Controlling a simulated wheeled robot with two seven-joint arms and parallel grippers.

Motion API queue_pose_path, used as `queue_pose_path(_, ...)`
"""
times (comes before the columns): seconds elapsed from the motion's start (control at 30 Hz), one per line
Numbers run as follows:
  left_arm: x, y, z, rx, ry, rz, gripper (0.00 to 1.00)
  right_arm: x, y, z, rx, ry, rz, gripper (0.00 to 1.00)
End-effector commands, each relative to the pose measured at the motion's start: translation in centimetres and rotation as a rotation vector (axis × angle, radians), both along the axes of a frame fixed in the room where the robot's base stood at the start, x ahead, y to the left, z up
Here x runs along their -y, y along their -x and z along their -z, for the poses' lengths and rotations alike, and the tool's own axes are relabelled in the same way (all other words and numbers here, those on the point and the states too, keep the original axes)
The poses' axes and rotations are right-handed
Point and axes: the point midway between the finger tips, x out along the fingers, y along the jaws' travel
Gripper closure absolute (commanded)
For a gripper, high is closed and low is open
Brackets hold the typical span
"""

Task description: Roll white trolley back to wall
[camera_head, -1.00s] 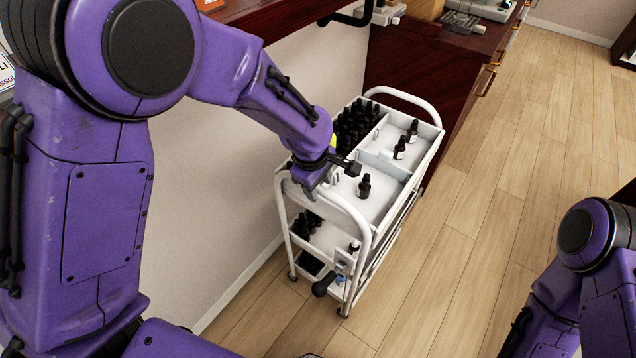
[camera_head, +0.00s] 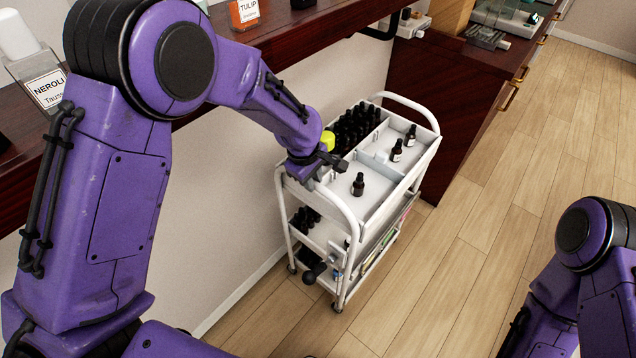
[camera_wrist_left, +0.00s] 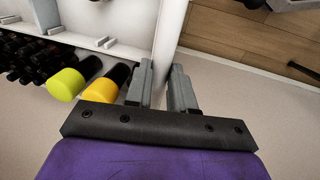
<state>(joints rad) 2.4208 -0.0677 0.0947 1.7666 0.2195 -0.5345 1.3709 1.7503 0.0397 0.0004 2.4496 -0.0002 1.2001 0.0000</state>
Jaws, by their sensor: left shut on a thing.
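The white trolley (camera_head: 372,212) stands upright on the floor, close to the pale wall (camera_head: 236,180), with a gap of floor showing at its near end. Several dark dropper bottles (camera_head: 356,127) fill its upper left compartment, and a few stand apart in the other compartments. My left gripper (camera_head: 322,170) is at the near end handle. In the left wrist view its fingers (camera_wrist_left: 168,88) close on the white rail (camera_wrist_left: 170,35). Yellow-green and orange caps (camera_wrist_left: 78,84) show beside the fingers. Of my right arm, purple links show at the lower right; its gripper is out of view.
A dark wooden counter (camera_head: 300,40) runs along the wall above the trolley's left side. A dark wood cabinet (camera_head: 455,95) stands close behind the far end. Open wooden floor (camera_head: 480,260) lies to the right.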

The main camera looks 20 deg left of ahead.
Motion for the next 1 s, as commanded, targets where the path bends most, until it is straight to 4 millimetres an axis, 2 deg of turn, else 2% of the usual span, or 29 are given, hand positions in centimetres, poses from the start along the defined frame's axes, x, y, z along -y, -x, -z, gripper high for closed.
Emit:
queue_pose_path(0.03, -0.6, -0.3, -0.3, -0.003, 0.004, -0.005, 1.00, 0.0, 0.0, -0.7, 0.000, 0.001, 0.000, 0.52)
queue_pose_path(0.2, -1.9, -0.8, 0.1, -0.003, 0.003, 0.001, 1.00, 0.0, 0.0, -1.1, -0.001, 0.000, 0.000, 0.52)
queue_pose_path(0.5, -2.2, -0.8, 0.2, -0.002, 0.001, 0.000, 1.00, 0.0, 0.0, -1.0, -0.001, 0.000, 0.000, 0.52)
queue_pose_path(0.53, -2.2, -0.8, 0.2, -0.002, 0.001, 0.000, 0.74, 0.0, 0.0, -1.0, -0.001, 0.000, 0.000, 0.52)
queue_pose_path(0.6, -2.3, -0.8, 0.2, -0.002, 0.002, -0.001, 0.52, 0.0, 0.0, -1.0, -0.001, 0.000, 0.000, 0.52)
queue_pose_path(0.87, -2.3, -0.8, 0.1, -0.002, 0.002, -0.002, 0.52, 0.0, 0.0, -1.0, -0.001, 0.000, 0.000, 0.52)
queue_pose_path(1.0, -2.3, -0.8, -0.5, 0.000, 0.002, -0.002, 0.52, 0.0, 0.0, -0.9, -0.001, 0.000, 0.000, 0.52)
